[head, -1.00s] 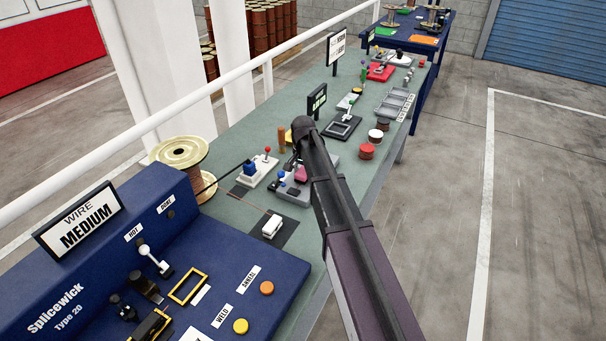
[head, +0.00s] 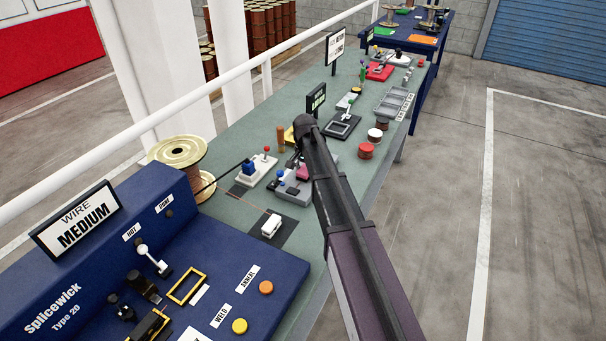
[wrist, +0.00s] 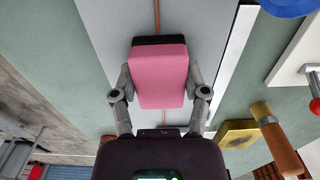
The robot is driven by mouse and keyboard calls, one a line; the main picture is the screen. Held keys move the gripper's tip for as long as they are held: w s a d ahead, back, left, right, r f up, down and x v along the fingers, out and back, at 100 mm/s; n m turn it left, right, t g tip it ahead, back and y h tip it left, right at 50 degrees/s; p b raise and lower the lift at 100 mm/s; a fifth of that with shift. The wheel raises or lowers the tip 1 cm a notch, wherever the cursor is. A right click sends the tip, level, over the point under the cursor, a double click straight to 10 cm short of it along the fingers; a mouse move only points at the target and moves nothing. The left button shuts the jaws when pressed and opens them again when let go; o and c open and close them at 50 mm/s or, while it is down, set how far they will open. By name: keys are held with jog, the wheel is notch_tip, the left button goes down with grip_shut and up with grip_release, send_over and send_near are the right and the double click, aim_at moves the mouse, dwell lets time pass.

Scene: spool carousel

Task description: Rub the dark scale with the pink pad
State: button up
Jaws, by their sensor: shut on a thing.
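In the wrist view my gripper (wrist: 160,76) is shut on the pink pad (wrist: 160,82), with a finger on each side. The pad has a dark far edge or backing (wrist: 158,40). A thin copper-coloured wire (wrist: 157,15) runs along a pale grey surface (wrist: 108,28) and passes behind the pad. I cannot tell whether the pad touches the wire. I cannot make out the dark scale; the pad may cover it. In the head view my arm hides the gripper, and a bit of pink shows beside it.
A wooden handle on a yellow block (wrist: 236,133) and a red-knobbed lever (wrist: 315,104) stand at the right of the wrist view. In the head view, a white-and-blue device (head: 255,172) is left of my arm, and red and white round containers (head: 366,151) are to its right.

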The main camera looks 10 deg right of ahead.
jog(key=shift+w+d, duration=0.65)
jog(key=shift+w, duration=0.25)
jog(key=shift+w+d+f, duration=0.1)
jog(key=shift+w+d, duration=0.5)
jog(key=shift+w, duration=0.15)
jog(key=shift+w+d, duration=0.55)
jog(key=shift+w, duration=0.2)
jog(key=shift+s+a, duration=0.6)
jog(key=shift+s, duration=0.2)
jog(key=shift+s+a, duration=0.6)
jog(key=shift+s, duration=0.2)
jog(key=shift+s, duration=0.15)
jog(key=shift+s+a, duration=1.15)
jog(key=shift+s, duration=0.2)
